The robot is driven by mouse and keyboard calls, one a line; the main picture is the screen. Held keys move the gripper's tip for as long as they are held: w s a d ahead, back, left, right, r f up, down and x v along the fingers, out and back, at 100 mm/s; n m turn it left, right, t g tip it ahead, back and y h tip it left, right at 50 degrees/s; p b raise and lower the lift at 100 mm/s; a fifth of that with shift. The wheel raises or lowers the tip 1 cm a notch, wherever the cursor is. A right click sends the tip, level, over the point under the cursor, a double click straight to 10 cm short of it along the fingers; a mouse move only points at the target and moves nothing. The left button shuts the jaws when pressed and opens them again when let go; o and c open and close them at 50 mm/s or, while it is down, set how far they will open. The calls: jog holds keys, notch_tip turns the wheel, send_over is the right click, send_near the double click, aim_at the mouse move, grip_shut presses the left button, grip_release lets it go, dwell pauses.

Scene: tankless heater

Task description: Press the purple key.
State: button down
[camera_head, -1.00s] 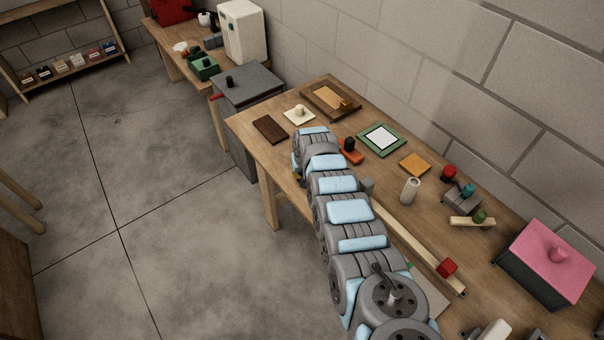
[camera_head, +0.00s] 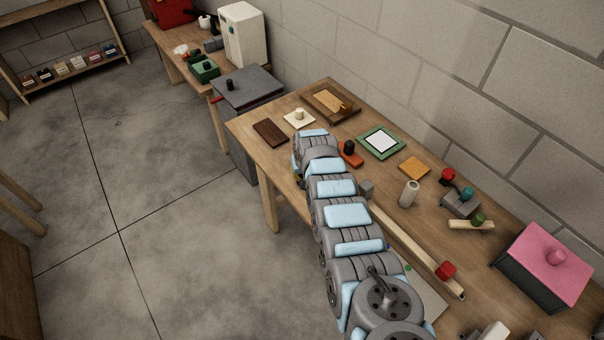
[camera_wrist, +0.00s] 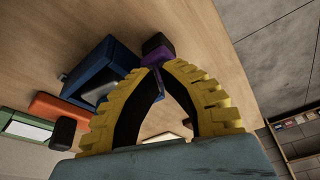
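In the wrist view, the purple key (camera_wrist: 157,50) is a small block with a dark face, at the top middle. A blue box-like frame (camera_wrist: 103,68) with a grey inset stands just left of it. My gripper (camera_wrist: 158,70) has yellow, ridged fingers that curve together, with their tips nearly meeting right at the purple key. A strip of purple shows between and below the tips. I cannot tell whether the tips touch the key. In the head view my arm hides the key and nearly all of the gripper.
An orange base with a black knob (camera_head: 349,148) and a green-framed white panel (camera_head: 381,141) lie beside my arm on the wooden table. A brown slab (camera_head: 270,132) and a cream block (camera_head: 299,118) lie beyond. A pink-lidded box (camera_head: 545,262) stands at the right.

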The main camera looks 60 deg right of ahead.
jog(key=shift+r+p, duration=1.7)
jog(key=shift+r, duration=0.4)
jog(key=shift+r, duration=0.25)
jog(key=shift+r, duration=0.45)
jog(key=v, duration=1)
jog(key=shift+s+a+r, duration=0.2)
jog(key=shift+a+r, duration=0.05)
